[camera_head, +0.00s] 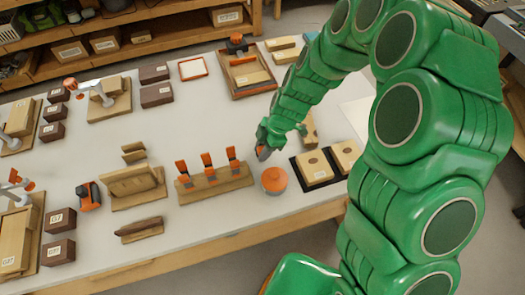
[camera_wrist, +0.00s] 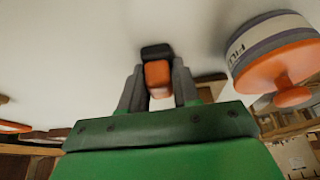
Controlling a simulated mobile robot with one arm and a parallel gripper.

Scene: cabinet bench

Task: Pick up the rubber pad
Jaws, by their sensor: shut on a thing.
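My gripper (camera_head: 263,150) is over the white bench, just behind the round orange container (camera_head: 274,180). In the wrist view, my gripper's two grey fingers (camera_wrist: 158,88) are shut on a small block, orange with a black far end, which I take to be the rubber pad (camera_wrist: 157,72). The pad sits between the fingertips; in the head view it is mostly hidden by the gripper. I cannot tell whether it touches the bench. The orange container also shows in the wrist view (camera_wrist: 270,65), close on the right and apart from the fingers.
A wooden rack with orange-handled tools (camera_head: 215,183) stands left of the container. A black tray with two wooden blocks (camera_head: 318,168) is on the right. A wooden tray (camera_head: 235,86) lies behind.

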